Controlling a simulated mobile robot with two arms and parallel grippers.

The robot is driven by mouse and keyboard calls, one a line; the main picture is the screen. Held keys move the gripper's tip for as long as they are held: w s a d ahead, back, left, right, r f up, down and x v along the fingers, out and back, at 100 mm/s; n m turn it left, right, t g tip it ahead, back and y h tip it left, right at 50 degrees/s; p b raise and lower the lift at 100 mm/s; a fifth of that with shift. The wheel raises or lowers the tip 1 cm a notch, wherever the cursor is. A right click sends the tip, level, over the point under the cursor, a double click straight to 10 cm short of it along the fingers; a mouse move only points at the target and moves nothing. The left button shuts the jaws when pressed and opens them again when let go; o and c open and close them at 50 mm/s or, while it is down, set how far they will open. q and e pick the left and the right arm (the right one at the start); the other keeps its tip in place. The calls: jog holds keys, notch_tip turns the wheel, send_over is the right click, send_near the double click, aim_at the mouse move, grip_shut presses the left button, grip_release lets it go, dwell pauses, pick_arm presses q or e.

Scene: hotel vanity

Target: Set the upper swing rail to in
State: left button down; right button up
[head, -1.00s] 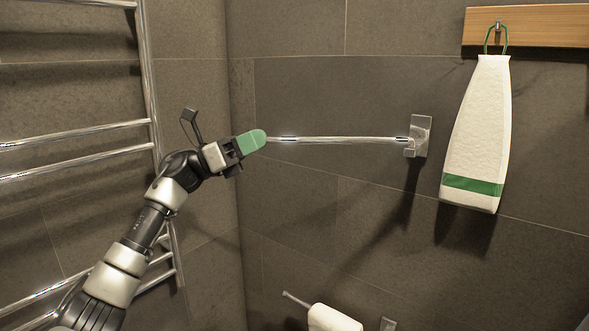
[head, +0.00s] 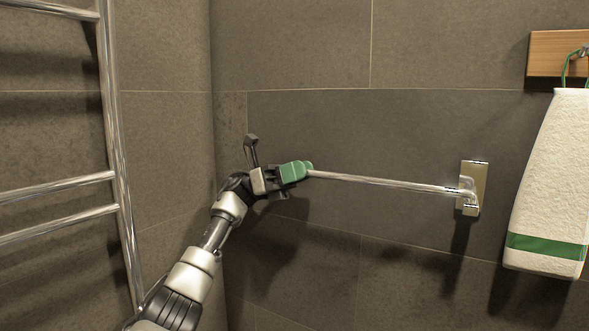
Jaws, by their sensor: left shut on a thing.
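The upper swing rail (head: 385,182) is a thin chrome bar. Its right end joins a metal wall bracket (head: 472,188) on the dark tiled wall. From there it runs left to my left gripper (head: 298,172), which has green fingertips. The gripper is shut on the rail's free left end, and the fingers hide that tip. My right gripper is not in view.
A white towel with a green band (head: 546,185) hangs from a wooden hook board (head: 553,55) at the right. A chrome ladder-style towel rack (head: 118,165) stands at the left, near my left arm. The tiled wall above the rail is bare.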

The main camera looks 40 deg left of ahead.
pick_arm(q)
jog(key=shift+w, duration=0.1)
dwell(0.4)
jog(key=c, duration=1.2)
grip_release()
jog(key=shift+o, duration=0.5)
jog(key=shift+w+f, duration=0.1)
jog(key=shift+w, duration=0.25)
jog(key=shift+s, duration=0.2)
jog(key=shift+s+a+f, duration=0.1)
jog(key=shift+a+f, duration=0.1)
jog(key=shift+a, duration=0.25)
jog(key=b+v, duration=0.1)
jog(key=v, duration=0.8)
jog(key=shift+a, duration=0.35)
jog(key=shift+f, duration=0.1)
